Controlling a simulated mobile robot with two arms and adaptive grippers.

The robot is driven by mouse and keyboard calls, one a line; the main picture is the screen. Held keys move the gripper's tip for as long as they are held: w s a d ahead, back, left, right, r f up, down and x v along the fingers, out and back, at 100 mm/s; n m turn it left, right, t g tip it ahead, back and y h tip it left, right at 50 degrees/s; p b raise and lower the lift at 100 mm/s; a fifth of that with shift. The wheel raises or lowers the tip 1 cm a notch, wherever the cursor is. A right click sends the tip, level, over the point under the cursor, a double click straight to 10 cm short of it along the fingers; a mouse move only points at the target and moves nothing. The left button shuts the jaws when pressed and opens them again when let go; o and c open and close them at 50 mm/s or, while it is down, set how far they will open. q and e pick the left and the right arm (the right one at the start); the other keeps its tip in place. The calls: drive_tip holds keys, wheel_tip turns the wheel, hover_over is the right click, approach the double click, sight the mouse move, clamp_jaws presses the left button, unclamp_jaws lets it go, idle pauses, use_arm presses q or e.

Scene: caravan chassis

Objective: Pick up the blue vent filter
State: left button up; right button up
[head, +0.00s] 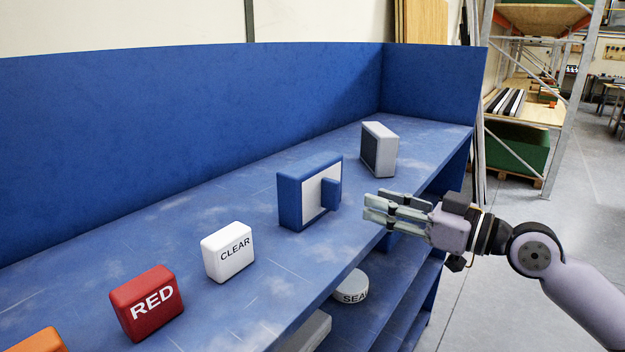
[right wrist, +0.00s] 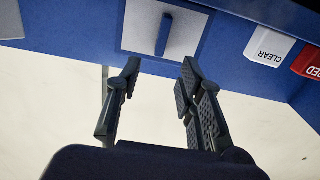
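The blue vent filter (head: 312,193) stands upright on the blue shelf top (head: 265,290). It has a blue frame, a pale front panel and a blue upright handle (head: 330,193). In the right wrist view its pale panel and handle (right wrist: 163,35) show at the top centre. My right gripper (head: 370,207) is in front of the filter, a little to its right in the head view, with its fingers pointing at it. In the right wrist view the gripper (right wrist: 159,68) is open and empty, short of the handle. My left gripper is not in view.
A grey-framed box with a dark face (head: 380,150) stands behind to the right. A white CLEAR block (head: 228,252), a red RED block (head: 147,303) and an orange block (head: 37,341) stand to the left. A round white item (head: 351,286) is on the lower shelf. Blue panels wall the back.

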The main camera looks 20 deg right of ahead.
sight(339, 193)
drive_tip(key=p+x, duration=0.1)
drive_tip(key=x, duration=0.2)
drive_tip(key=shift+w+a+r+p, duration=0.15)
drive_tip(key=shift+w+r+p, duration=0.05)
drive_tip(key=shift+p, duration=0.1)
drive_tip(key=shift+w+a+f+p, duration=0.1)
drive_tip(key=shift+w+a+p, duration=0.2)
drive_tip(key=shift+w, duration=0.15)
drive_tip(key=p+x, duration=0.2)
drive_tip(key=p, duration=0.1)
drive_tip(key=p+x, duration=0.2)
drive_tip(key=shift+w+f, duration=0.1)
drive_tip(key=shift+f, duration=0.15)
drive_tip(key=shift+w+a+f+p, duration=0.3)
drive_tip(key=shift+w+a+p, duration=0.05)
drive_tip(key=shift+w+p, duration=0.05)
drive_tip(key=shift+s, duration=0.1)
clamp_jaws()
